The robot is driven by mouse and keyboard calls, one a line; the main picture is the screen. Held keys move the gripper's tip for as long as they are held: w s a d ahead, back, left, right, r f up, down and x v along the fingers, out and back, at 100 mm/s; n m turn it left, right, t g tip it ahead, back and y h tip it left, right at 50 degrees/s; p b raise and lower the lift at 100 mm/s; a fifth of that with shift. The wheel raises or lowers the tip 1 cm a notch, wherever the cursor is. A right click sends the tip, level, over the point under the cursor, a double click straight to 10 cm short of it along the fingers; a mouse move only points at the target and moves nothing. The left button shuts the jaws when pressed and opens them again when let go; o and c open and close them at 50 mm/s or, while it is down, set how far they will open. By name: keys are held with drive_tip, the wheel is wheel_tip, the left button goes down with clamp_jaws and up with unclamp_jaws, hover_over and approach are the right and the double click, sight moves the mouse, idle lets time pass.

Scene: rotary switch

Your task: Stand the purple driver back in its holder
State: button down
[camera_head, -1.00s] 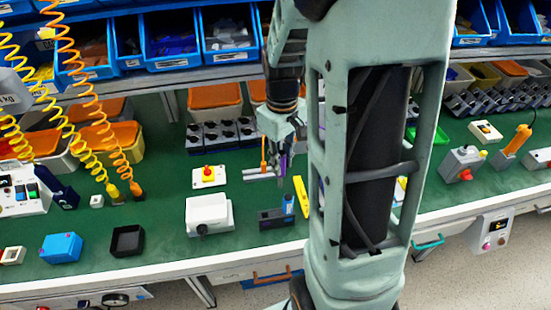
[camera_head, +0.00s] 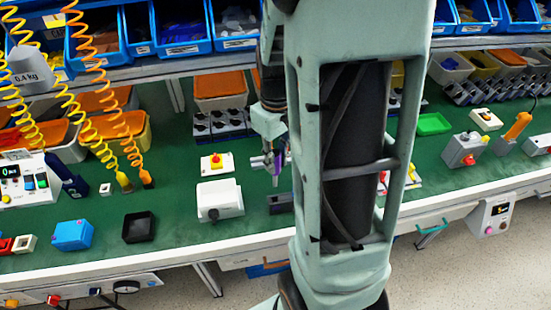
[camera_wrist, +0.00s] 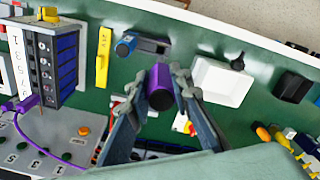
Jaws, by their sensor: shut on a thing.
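The purple driver (camera_wrist: 160,87) is between my gripper's fingers in the wrist view, its handle end toward the camera. My gripper (camera_wrist: 157,82) is shut on it. In the head view my gripper (camera_head: 270,161) holds the purple driver (camera_head: 279,160) roughly upright above the green bench, partly hidden by my arm. A dark block (camera_wrist: 154,45), which looks like the holder, lies apart from the driver in the wrist view, with a blue-handled piece (camera_wrist: 125,46) at one end. In the head view only the left part of this block (camera_head: 280,203) shows beside my arm.
A white box (camera_head: 219,199) stands left of the dark block, with a red-and-yellow button box (camera_head: 217,162) behind it. A yellow bar (camera_wrist: 104,56) lies near the block. A black tray (camera_head: 138,227) and blue box (camera_head: 72,235) sit further left, with clear green bench between.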

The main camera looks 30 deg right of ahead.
sight(276, 175)
wheel_tip(276, 175, down, 6)
drive_tip(key=b, duration=0.5)
drive_tip(key=shift+f+b, duration=0.15)
drive_tip(key=shift+b, duration=0.15)
idle(1.0)
wheel_tip(276, 175, down, 7)
drive_tip(key=b, duration=0.5)
drive_tip(key=shift+b, duration=0.35)
idle(1.1)
drive_tip(key=c, duration=1.7)
unclamp_jaws()
drive_tip(key=shift+o, duration=0.2)
drive_tip(key=shift+r, duration=0.2)
wheel_tip(276, 175, up, 12)
drive_tip(key=shift+f, duration=0.1)
